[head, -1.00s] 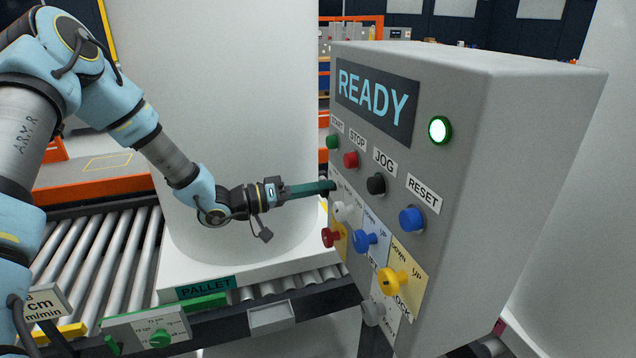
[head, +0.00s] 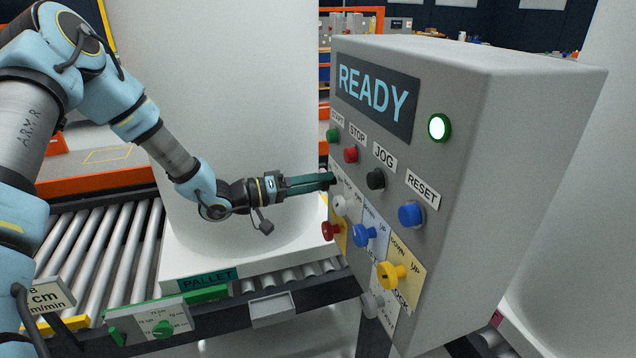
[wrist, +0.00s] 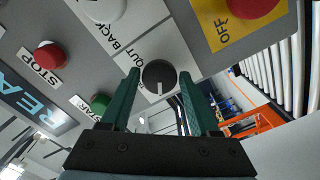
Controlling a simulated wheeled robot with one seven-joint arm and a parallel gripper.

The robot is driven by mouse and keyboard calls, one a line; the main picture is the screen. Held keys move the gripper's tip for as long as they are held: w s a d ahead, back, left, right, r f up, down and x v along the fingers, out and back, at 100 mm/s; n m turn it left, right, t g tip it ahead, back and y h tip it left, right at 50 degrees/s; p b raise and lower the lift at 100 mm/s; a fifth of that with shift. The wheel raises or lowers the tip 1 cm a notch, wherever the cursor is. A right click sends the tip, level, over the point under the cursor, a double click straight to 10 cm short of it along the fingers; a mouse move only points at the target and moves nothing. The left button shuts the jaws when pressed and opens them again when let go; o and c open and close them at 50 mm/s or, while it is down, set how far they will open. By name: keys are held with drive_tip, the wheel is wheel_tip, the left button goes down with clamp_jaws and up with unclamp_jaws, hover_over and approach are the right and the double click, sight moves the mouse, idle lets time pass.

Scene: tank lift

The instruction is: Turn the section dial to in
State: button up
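The section dial, a round black knob (wrist: 158,73) with a white pointer line, sits on a white label in the wrist view. The pointer line points toward the bottom of that picture, and the word OUT shows beside the knob. My gripper (wrist: 159,92) has one green finger on each side of the knob, with a narrow gap visible on both sides. In the head view my gripper (head: 328,182) reaches the left edge of the grey control box's (head: 470,150) front face, and its fingertips hide the dial there.
Close by are a white knob (head: 341,204), a red knob (head: 331,230), a blue knob (head: 364,235) and a yellow knob (head: 393,275). The START (head: 333,135) and STOP (head: 351,154) buttons are above. A roller conveyor (head: 95,245) and a large white tank (head: 225,130) are at left.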

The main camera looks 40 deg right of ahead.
drive_tip(key=shift+o, duration=1.2)
drive_tip(key=b+v, duration=0.3)
drive_tip(key=v, duration=0.7)
drive_tip(key=shift+w+a, duration=0.15)
drive_tip(key=shift+a, duration=0.25)
